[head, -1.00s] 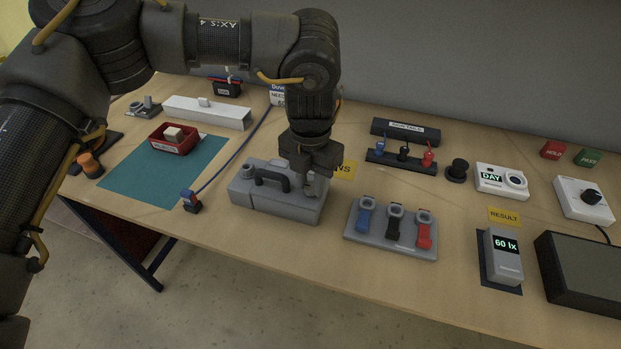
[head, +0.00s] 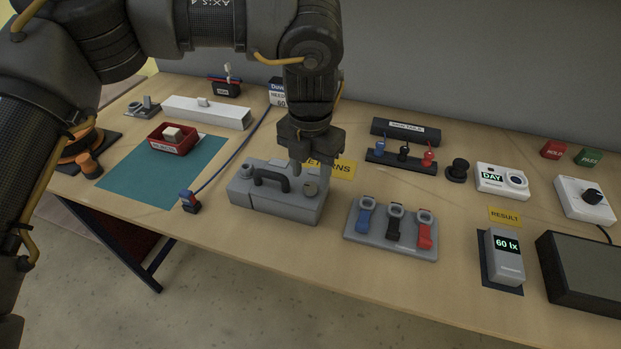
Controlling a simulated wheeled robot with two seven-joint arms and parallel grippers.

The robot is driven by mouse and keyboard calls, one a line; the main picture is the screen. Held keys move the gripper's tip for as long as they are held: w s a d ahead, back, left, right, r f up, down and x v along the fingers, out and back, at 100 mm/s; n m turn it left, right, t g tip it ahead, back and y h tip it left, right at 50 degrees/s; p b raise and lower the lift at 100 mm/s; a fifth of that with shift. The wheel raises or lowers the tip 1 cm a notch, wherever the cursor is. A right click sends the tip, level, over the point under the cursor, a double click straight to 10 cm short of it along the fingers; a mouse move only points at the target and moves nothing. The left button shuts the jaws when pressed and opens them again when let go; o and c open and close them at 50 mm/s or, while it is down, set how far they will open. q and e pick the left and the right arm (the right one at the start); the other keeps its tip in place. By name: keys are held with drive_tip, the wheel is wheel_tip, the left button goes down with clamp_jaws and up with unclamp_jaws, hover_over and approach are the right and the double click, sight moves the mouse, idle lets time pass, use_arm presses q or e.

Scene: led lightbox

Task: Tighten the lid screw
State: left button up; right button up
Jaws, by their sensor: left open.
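A grey box (head: 285,206) with a dark handle (head: 271,179) on its lid stands in the middle of the table. A small round tan knob, which looks like the lid screw (head: 311,188), sits at the right end of the lid. My left gripper (head: 312,166) points down just above and behind the right part of the box. Its jaws are open and apart from the screw, and nothing shows between them. The right gripper is not in view.
A grey rack (head: 390,244) with blue, black and red pieces stands close to the right. A blue-ended cable (head: 190,201) lies at the left. A meter (head: 502,256) reads 60 lx.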

sight(311, 186)
use_arm(q)
wheel_tip(311, 186, up, 8)
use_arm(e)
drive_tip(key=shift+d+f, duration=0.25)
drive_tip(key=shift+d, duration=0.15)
use_arm(q)
drive_tip(key=shift+r, duration=0.1)
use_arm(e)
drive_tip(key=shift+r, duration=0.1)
